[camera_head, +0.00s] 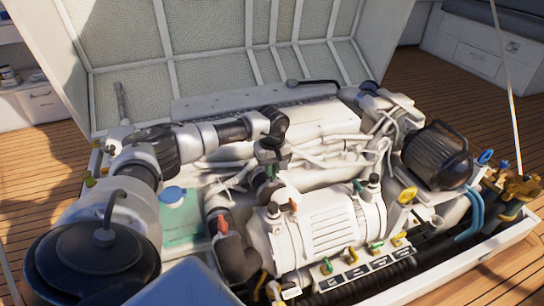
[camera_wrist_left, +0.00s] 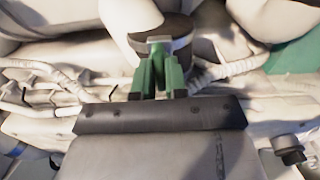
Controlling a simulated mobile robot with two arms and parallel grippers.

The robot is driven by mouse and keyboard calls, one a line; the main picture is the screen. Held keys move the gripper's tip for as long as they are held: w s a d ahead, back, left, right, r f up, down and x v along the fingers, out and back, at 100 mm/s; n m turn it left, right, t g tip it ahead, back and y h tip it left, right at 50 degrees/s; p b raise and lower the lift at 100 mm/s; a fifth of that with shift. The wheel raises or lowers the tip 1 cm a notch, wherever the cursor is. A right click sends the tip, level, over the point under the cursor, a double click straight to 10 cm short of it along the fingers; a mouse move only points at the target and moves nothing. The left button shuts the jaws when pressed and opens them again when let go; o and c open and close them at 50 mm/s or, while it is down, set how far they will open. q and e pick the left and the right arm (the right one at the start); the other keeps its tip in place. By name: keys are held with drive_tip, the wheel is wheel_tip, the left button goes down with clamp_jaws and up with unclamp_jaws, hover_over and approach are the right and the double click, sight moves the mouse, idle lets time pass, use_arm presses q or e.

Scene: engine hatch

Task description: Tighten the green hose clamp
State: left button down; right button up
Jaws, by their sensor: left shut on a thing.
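The green hose clamp (camera_wrist_left: 172,74) shows in the left wrist view as two green parts close together below a grey metal band. The band lies around the end of a dark hose (camera_wrist_left: 182,28). My left gripper (camera_wrist_left: 158,94) is right at the green parts and shut on the clamp; the dark body hides much of its fingers. In the head view my left gripper (camera_head: 272,158) reaches down above a dark brown hose bend (camera_head: 266,188) behind the white ribbed engine part. My right gripper is not in view.
A red tab (camera_head: 223,225) sits on another dark hose. White pipes (camera_head: 330,150) run behind the gripper. A row of coloured valves (camera_head: 375,246) lies in front, and a black ribbed filter (camera_head: 437,157) stands at right. The open hatch lid (camera_head: 210,45) rises behind.

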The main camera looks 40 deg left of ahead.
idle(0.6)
use_arm(q)
drive_tip(key=c, duration=1.2)
unclamp_jaws()
drive_tip(key=shift+o, duration=0.2)
drive_tip(key=shift+r, duration=0.45)
wheel_tip(320, 180, up, 10)
drive_tip(key=p, duration=0.3)
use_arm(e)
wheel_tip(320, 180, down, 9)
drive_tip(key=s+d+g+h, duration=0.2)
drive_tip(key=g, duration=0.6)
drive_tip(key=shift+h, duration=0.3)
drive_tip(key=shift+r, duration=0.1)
